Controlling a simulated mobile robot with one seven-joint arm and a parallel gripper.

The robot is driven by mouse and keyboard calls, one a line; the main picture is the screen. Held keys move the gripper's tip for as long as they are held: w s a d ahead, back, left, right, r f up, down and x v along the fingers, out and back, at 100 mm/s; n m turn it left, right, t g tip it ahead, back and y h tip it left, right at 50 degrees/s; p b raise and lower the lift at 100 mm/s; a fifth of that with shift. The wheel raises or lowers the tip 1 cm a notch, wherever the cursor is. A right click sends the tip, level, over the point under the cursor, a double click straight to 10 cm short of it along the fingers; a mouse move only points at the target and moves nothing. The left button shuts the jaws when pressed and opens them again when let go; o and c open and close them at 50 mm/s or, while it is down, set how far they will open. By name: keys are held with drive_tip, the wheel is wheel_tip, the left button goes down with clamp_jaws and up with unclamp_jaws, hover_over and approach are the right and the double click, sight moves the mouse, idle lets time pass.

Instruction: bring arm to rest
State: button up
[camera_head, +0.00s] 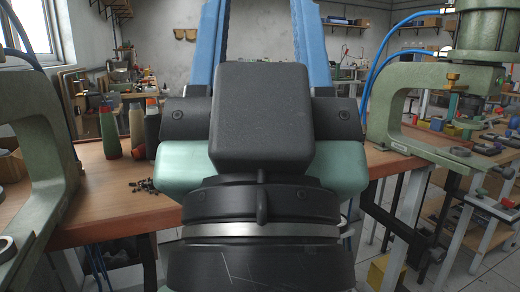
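My gripper (260,15) is in the middle of the head view, close to the camera, and reaches away over the bench. Its two blue fingers stand well apart, with bare grey wall showing between them. Their tips run out of the top of the picture. I see nothing held in the visible part of the gap. The dark wrist block and pale green gripper body hide the middle of the bench.
A wooden bench (105,213) lies behind my arm, with bottles (109,130) and small dark pieces (143,186) on it. Green presses stand close on the left (40,150) and right (400,92). Another cluttered bench is at the far right.

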wheel_tip(320, 180, up, 32)
drive_tip(key=p, duration=3)
drive_tip(key=shift+r, duration=0.25)
